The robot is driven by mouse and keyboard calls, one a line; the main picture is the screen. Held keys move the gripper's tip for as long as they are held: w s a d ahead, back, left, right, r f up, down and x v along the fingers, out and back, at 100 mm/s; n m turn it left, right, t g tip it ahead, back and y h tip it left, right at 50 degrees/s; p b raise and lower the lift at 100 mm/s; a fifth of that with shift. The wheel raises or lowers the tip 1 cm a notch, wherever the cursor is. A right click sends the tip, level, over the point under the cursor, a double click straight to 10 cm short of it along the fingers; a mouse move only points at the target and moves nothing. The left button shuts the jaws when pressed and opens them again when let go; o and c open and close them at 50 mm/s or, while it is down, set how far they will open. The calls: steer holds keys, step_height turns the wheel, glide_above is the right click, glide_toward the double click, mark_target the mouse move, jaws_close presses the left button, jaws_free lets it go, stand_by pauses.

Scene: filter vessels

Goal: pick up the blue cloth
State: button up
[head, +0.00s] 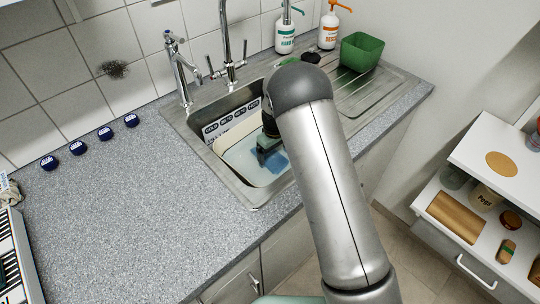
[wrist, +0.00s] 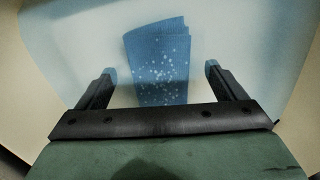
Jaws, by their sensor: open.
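The blue cloth (wrist: 160,65) lies in the white tub in the sink, with pale specks on it. In the wrist view it is between and beyond my two finger tips. In the head view its blue patch (head: 276,161) shows beside my gripper (head: 268,156), partly hidden by it. My gripper (wrist: 158,78) is open, pointing down into the tub, with one finger on each side of the cloth. Whether the fingers touch the tub floor cannot be told.
The white tub (head: 236,162) sits in the steel sink (head: 207,149), whose rim surrounds my gripper. Taps (head: 180,70) stand behind it. A green container (head: 360,52) and two pump bottles (head: 285,36) are at the back right. The counter (head: 120,190) on the left is mostly clear.

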step_height(320, 180, down, 2)
steer(key=shift+f, duration=0.1)
steer(key=c, duration=1.1)
